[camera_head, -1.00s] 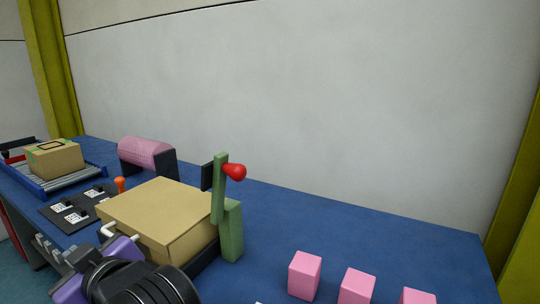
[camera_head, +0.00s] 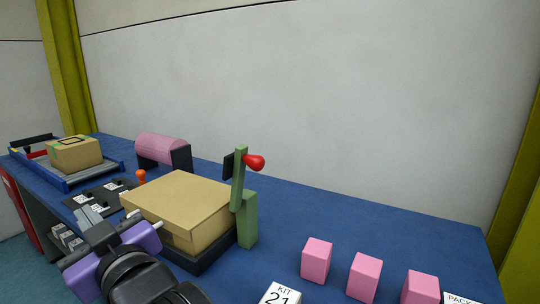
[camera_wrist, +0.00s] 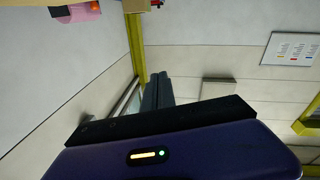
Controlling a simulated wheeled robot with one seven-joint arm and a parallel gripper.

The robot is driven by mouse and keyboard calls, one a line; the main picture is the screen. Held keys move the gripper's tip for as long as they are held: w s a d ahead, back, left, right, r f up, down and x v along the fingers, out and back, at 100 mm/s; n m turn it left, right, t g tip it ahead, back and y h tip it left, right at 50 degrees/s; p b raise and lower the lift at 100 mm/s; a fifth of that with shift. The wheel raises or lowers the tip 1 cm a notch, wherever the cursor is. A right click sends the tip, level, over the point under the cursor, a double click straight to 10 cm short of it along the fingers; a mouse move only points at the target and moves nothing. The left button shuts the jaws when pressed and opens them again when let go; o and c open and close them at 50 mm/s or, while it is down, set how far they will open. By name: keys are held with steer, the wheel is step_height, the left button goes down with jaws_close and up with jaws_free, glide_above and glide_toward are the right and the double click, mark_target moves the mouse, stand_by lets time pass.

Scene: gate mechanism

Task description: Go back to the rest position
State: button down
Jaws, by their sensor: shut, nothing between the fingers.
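My gripper (camera_head: 88,213) shows at the lower left of the head view, with a purple body and grey fingers. It is in front of the cardboard box, apart from it as far as I can tell. In the wrist view its dark fingers (camera_wrist: 156,90) lie together with nothing between them. The wrist view faces walls and a yellow post, not the tabletop. The green gate post with lever (camera_head: 245,210) has a red knob (camera_head: 254,162) and stands at the right end of the closed cardboard box (camera_head: 180,205).
The blue table (camera_head: 400,228) holds several pink blocks (camera_head: 317,260), a KIT 21 card (camera_head: 281,295) and a pink rounded roll (camera_head: 160,149). A smaller box (camera_head: 75,153) sits on a roller tray at the far left. A black panel with switches (camera_head: 100,195) is nearby.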

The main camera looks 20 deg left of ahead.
steer(key=w+d+f+m+t+h+p, duration=0.1)
steer(key=d+f+m+t+h, duration=0.3)
steer(key=d, duration=0.9)
steer(key=w+d+f+m+t+h+p, duration=0.15)
steer(key=d+f+m+t, duration=0.35)
steer(key=d, duration=0.7)
steer(key=w+d+f+m+t+h, duration=0.1)
steer(key=d+f+m+t+h, duration=0.3)
steer(key=d, duration=0.9)
steer(key=s+d+f+m+g+h+p, duration=0.1)
steer(key=s+d+f+h, duration=0.3)
steer(key=s+d, duration=0.7)
steer(key=s+d+f+m+g+h+p, duration=0.1)
steer(key=s+d+f+h, duration=0.4)
steer(key=s+d, duration=0.7)
steer(key=shift+d+m+g+p, duration=0.4)
steer(key=shift+d+m+p, duration=0.3)
steer(key=shift+m, duration=0.5)
steer(key=shift+f, duration=0.1)
